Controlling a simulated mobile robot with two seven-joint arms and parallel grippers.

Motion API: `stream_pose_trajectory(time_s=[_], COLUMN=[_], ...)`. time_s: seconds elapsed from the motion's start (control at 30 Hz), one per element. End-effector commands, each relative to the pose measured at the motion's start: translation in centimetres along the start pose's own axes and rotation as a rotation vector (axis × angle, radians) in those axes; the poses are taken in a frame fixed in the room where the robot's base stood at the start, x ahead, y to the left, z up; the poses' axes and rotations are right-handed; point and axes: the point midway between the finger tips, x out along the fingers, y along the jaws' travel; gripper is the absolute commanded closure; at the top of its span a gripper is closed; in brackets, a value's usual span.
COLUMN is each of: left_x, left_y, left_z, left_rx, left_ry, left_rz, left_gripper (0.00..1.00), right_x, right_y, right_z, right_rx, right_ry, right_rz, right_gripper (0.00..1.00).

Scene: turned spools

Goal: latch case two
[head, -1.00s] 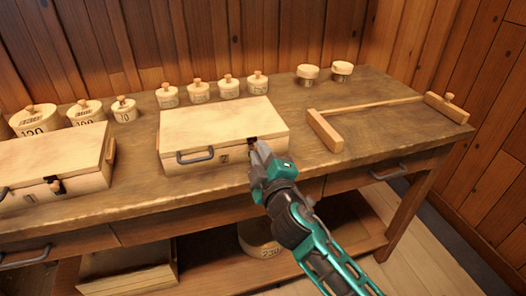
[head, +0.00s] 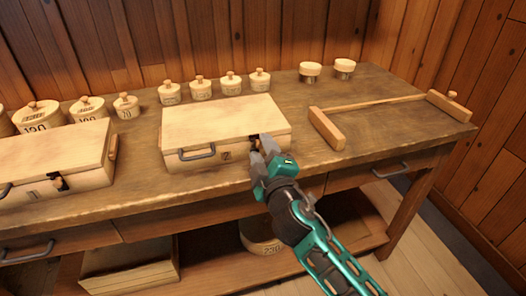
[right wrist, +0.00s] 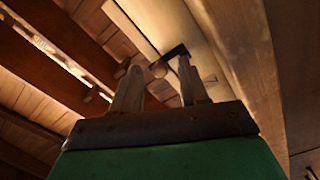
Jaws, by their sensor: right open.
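Case two (head: 220,120) is a pale wooden box with its lid down, a grey handle (head: 197,153) and a dark "2" on its front. Its dark latch (head: 254,139) is at the right of the front, partly hidden by my right gripper (head: 262,151). In the right wrist view the latch shows as a black piece (right wrist: 176,52) with a round wooden knob (right wrist: 160,69) between the two finger tips. The gripper is open there; whether a finger touches the knob I cannot tell. My left gripper is not in view.
Case one (head: 50,165) stands at the left, lid down. Several knobbed spools (head: 200,89) and two round-topped pieces (head: 310,71) stand behind. A wooden frame with a bar (head: 375,103) lies at the right. A drawer handle (head: 390,171) juts from the bench front.

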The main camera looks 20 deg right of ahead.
Motion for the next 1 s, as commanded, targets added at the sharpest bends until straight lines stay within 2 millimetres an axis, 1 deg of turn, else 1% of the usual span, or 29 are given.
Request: stream_pose_trajectory(time_s=[0.13,0.27,0.47,0.6,0.7,0.83,1.0], left_x=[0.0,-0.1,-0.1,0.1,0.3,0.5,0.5], left_y=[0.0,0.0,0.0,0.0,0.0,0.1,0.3], left_z=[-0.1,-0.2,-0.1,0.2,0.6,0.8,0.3], left_rx=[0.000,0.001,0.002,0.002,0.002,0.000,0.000], left_ry=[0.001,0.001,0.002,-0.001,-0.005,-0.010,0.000], left_rz=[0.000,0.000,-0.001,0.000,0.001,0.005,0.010], left_gripper=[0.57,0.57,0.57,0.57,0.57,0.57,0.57], right_x=[-0.3,-1.7,-5.6,-8.4,-10.1,-11.7,-12.8], right_y=[0.0,-0.1,-0.1,-0.2,-0.2,-0.2,-0.1], right_z=[0.0,0.0,0.1,0.1,0.1,0.1,0.0], right_rx=[0.001,0.002,0.002,0.003,0.002,0.001,0.001], right_ry=[0.000,-0.001,-0.002,-0.001,-0.001,-0.001,-0.001], right_rz=[-0.001,-0.003,-0.003,-0.002,-0.002,-0.001,-0.001], right_gripper=[0.56,0.56,0.56,0.56,0.56,0.56,0.56])
